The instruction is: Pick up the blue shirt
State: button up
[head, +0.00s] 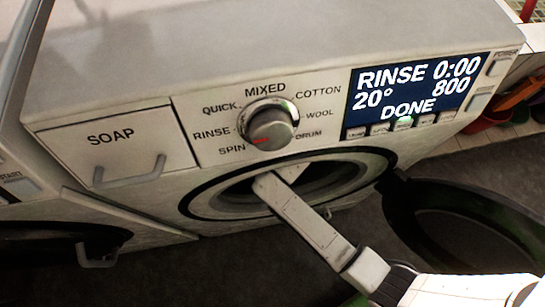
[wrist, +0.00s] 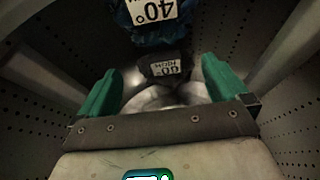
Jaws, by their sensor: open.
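In the wrist view a blue cloth (wrist: 155,35) with a white "40°" tag (wrist: 152,10) lies at the top of the picture, inside the drum. It is partly cut off by the frame, so its full shape is hidden. My gripper (wrist: 160,72) is inside the drum with its two green fingers spread apart. The blue cloth is beyond the fingertips and not between them. In the head view my arm reaches through the washer opening, and the gripper and the cloth are hidden inside.
A dark item with a grey "60°" tag (wrist: 164,68) and whitish cloth (wrist: 150,97) lie ahead of the fingers. The perforated drum wall (wrist: 35,110) surrounds the gripper. The washer (head: 150,215) has its round door (head: 470,225) open at right; its display (head: 420,90) reads "DONE".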

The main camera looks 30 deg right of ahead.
jog(key=b+x, duration=0.2)
jog(key=x, duration=0.3)
jog(key=b+x, duration=0.2)
jog(key=x, duration=0.4)
jog(key=shift+w+d+r, duration=0.1)
jog(key=shift+w+d, duration=0.05)
jog(key=shift+w, duration=0.1)
jog(key=shift+c, duration=0.5)
jog(key=c, duration=1.2)
